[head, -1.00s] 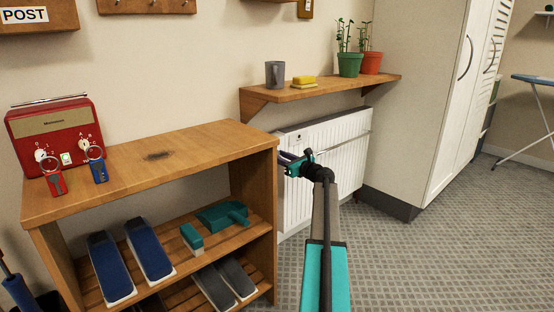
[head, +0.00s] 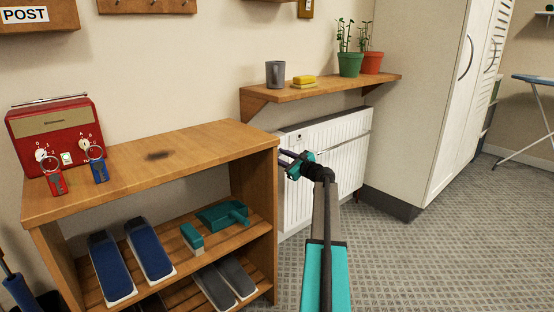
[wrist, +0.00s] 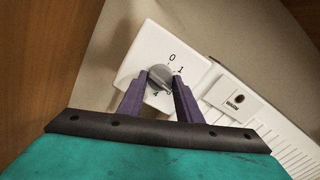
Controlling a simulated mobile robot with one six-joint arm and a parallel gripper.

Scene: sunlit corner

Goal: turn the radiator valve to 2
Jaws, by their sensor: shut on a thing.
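The radiator valve is a grey knob (wrist: 161,74) on a white plate (wrist: 145,47) in the wrist view. The printed marks 0 and 1 show above and to the right of the knob, and a 4 shows below it. Other marks are partly covered by my fingers, and I cannot tell which number the knob points at. My gripper (wrist: 163,82) is shut on the knob, one purple finger on each side. In the head view my gripper (head: 286,157) is at the left end of the white radiator (head: 340,150), and the knob is hidden there.
A wooden shoe rack (head: 180,165) stands close on the left of my gripper. A wall shelf (head: 330,90) with a mug, sponge and plants hangs above the radiator. Floor (head: 440,250) is clear on the right.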

